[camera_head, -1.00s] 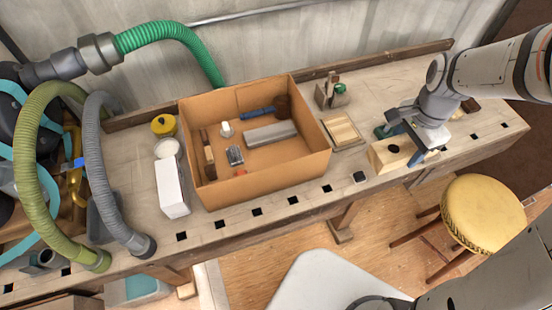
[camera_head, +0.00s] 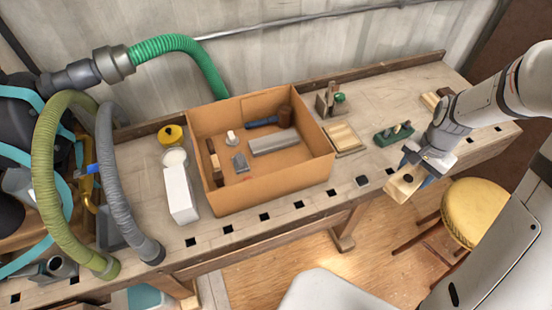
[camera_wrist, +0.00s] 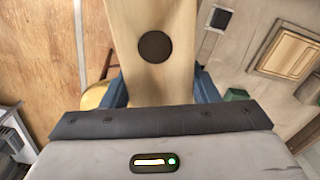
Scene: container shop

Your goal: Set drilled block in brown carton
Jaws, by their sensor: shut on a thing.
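The drilled block (camera_head: 402,187) is a pale wooden block with a dark round hole. My gripper (camera_head: 422,170) is shut on it and holds it tilted near the front edge of the bench. In the wrist view the block (camera_wrist: 155,75) stands out between the blue fingers of my gripper (camera_wrist: 158,88), its hole facing the camera. The brown carton (camera_head: 268,190) is open on the bench, left of my gripper. In it lie a grey bar (camera_head: 274,140), a dark-headed mallet (camera_head: 285,117), a small white item (camera_head: 231,137) and several other small things.
A green holder (camera_head: 394,136) with pegs stands behind my gripper. A wooden panel (camera_head: 343,138) lies right of the carton. A yellow stool (camera_head: 475,210) stands in front of the bench.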

